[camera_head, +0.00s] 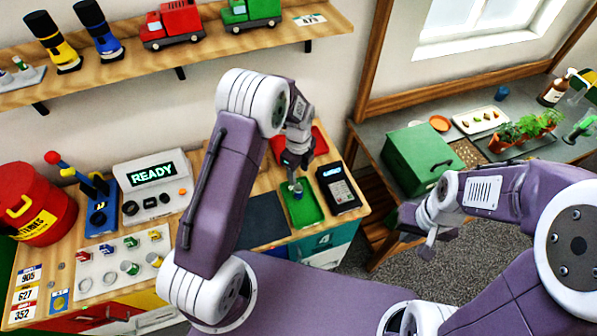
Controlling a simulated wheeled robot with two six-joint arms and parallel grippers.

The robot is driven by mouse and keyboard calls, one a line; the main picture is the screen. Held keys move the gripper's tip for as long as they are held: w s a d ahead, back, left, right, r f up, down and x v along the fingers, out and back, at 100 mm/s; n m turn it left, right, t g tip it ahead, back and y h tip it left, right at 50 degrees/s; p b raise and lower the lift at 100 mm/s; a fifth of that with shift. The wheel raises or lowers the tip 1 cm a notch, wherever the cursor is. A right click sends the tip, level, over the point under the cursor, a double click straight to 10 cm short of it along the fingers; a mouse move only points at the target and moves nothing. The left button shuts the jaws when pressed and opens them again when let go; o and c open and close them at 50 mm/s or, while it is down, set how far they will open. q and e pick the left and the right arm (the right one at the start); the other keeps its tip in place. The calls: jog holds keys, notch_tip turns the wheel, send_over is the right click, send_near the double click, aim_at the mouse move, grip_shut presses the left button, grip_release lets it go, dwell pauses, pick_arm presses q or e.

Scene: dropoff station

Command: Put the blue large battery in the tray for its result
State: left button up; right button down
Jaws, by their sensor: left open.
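A small blue-grey cylinder (298,188), which looks like the blue large battery, is at the green tray (302,211). My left gripper (296,171) is open right above it, pointing down. I cannot tell whether the cylinder stands on the tray floor or is still between the fingers. A red tray (320,142) lies behind the green one, partly hidden by my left arm. The tester (152,181) on the left has a screen reading READY. My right gripper (428,238) hangs empty over the floor, right of the bench; its finger gap is unclear.
A black keypad device (338,187) stands right of the green tray, and a dark mat (264,218) lies left of it. A red batteries bin (35,205) and a white holder (122,262) are on the left. A green box (417,158) stands on the right-hand table.

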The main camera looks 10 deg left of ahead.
pick_arm(q)
jog(key=s+a+r+n, duration=0.2)
jog(key=s+r+n, duration=0.1)
jog(key=s+n, duration=0.4)
jog(key=s+a+r+n+t, duration=0.1)
jog(key=s+r+n, duration=0.2)
jog(key=s+n, duration=0.35)
jog(key=s+a+r+n, duration=0.2)
jog(key=s+r+n, duration=0.25)
jog(key=n, duration=0.45)
notch_tip(320, 180, down, 12)
jog(key=b, duration=1)
jog(key=shift+d+r+b, duration=0.2)
jog(key=shift+d+b, duration=0.05)
jog(key=shift+b, duration=0.15)
jog(key=shift+s, duration=0.1)
